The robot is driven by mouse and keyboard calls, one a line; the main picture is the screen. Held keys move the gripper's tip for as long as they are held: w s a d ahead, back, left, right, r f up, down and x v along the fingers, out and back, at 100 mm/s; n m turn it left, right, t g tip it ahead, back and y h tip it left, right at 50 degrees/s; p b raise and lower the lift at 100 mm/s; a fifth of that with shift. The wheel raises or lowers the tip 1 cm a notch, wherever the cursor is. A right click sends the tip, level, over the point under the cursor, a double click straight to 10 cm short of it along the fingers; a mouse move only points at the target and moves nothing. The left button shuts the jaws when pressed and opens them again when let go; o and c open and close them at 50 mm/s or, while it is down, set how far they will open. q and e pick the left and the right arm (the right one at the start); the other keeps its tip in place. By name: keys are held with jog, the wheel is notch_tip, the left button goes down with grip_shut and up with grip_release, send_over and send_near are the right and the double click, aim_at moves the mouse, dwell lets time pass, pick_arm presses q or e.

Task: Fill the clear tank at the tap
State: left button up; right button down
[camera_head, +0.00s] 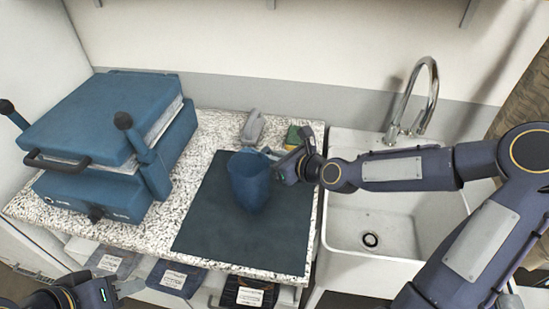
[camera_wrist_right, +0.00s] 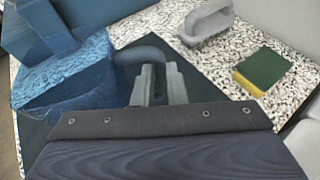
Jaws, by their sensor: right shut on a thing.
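A clear blue-tinted tank (camera_head: 250,182) is over the dark mat, its mouth facing up. My right gripper (camera_head: 278,165) is shut on its handle, from the tank's right side. In the right wrist view, the fingers (camera_wrist_right: 160,85) close around the curved handle (camera_wrist_right: 140,54), with the tank (camera_wrist_right: 62,82) to the left. I cannot tell whether the tank touches the mat. The chrome tap (camera_head: 431,90) arches over the back of the white sink (camera_head: 345,268), to the right of the tank. A dark part of my left arm shows at the bottom left corner; its jaw state is unclear.
A blue press with handles (camera_head: 110,120) stands on the left of the speckled counter (camera_head: 215,125). A grey brush (camera_head: 253,126) and a green and yellow sponge (camera_head: 293,137) lie behind the mat (camera_head: 230,245). The sink is empty. Labelled bins sit under the counter.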

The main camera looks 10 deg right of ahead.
jog(key=shift+f, duration=0.2)
jog(key=c, duration=1.5)
grip_release()
jog(key=shift+o, duration=0.2)
